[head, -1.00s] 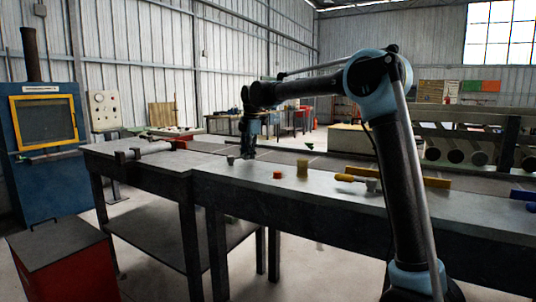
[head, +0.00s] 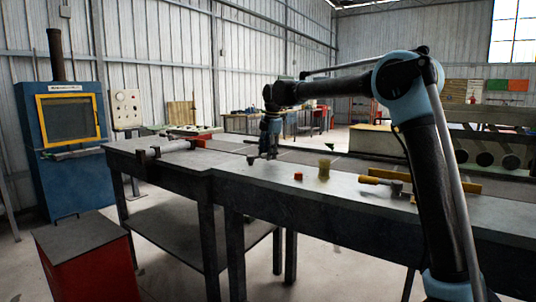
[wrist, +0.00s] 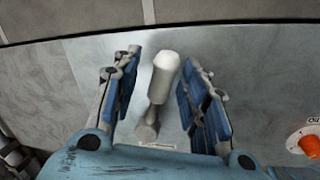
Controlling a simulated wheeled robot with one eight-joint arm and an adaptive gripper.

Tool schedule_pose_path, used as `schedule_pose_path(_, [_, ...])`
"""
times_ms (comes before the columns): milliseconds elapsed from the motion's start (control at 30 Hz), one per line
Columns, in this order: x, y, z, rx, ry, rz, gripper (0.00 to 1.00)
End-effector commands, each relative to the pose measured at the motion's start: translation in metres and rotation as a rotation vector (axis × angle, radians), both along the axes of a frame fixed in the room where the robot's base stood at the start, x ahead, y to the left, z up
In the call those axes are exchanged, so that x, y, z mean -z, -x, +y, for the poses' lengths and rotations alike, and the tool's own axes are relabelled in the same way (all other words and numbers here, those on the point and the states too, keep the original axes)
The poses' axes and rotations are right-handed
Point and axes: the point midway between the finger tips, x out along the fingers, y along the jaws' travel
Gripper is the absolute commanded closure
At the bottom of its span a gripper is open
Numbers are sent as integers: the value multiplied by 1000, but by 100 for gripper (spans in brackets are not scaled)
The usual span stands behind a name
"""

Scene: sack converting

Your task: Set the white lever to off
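The white lever (wrist: 165,72) stands between my gripper's fingers in the wrist view. Its thick pale handle points toward the top of the picture, and its thinner grey stem runs down to a base on the bench. A small label lies by the base, too small to read. My gripper (wrist: 163,95) is open, with one blue-padded finger on each side of the lever and a visible gap to both. In the head view my gripper (head: 263,157) is low over the bench and I cannot make out the lever clearly there.
The grey bench (head: 290,200) carries an orange-red knob (head: 298,176), which also shows at the wrist view's right edge (wrist: 311,141). A red cabinet (head: 90,265) stands at the front left.

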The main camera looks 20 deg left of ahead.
Motion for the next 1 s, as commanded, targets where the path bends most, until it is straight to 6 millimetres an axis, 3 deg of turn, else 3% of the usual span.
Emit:
schedule_pose_path(367, [-8,4,-1,-3,0,3,59])
schedule_pose_path(800, [-83,9,-14,-2,0,3,59])
schedule_pose_path(1000, [-107,11,-18,-2,0,3,59])
